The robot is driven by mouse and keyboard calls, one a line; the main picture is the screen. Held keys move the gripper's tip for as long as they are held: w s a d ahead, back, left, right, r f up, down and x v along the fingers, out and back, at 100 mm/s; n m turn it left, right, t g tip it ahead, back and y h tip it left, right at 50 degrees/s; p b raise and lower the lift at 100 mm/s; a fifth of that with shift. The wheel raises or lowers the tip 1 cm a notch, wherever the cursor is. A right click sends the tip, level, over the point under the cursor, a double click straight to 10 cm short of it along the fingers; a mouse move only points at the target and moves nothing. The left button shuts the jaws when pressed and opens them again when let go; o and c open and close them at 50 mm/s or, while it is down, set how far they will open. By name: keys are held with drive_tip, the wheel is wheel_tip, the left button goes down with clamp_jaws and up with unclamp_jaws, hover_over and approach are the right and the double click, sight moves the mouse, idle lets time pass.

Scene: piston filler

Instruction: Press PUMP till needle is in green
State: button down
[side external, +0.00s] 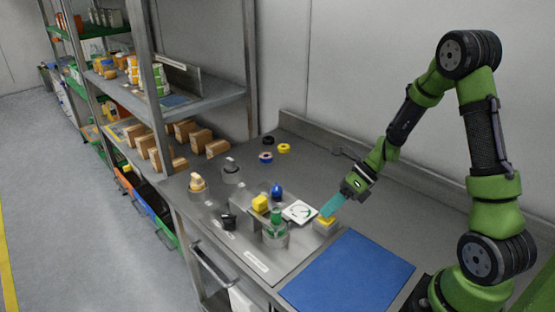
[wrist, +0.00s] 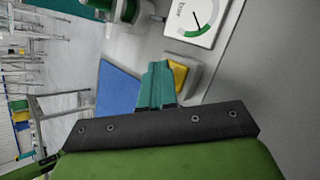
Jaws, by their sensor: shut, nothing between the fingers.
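A yellow button on a grey box (side external: 325,226) stands beside the gauge; its label is not readable, so I cannot confirm that it is PUMP. It also shows in the wrist view as a yellow cap (wrist: 180,75), partly hidden by my fingers. My gripper (side external: 328,210) is shut and empty, its teal fingertips at the button's top; I cannot tell whether they touch it. The white square gauge (side external: 300,211) lies just left of the button. In the wrist view its dial (wrist: 195,18) shows a dark needle and a green arc; whether the needle is inside the green is unclear.
A blue mat (side external: 347,272) lies in front. Coloured rings (side external: 266,157) lie farther back. Shelves with boxes (side external: 195,140) stand at left.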

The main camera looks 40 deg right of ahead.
sight(330, 217)
drive_tip(key=shift+r, duration=1.2)
drive_tip(key=shift+r, duration=2.5)
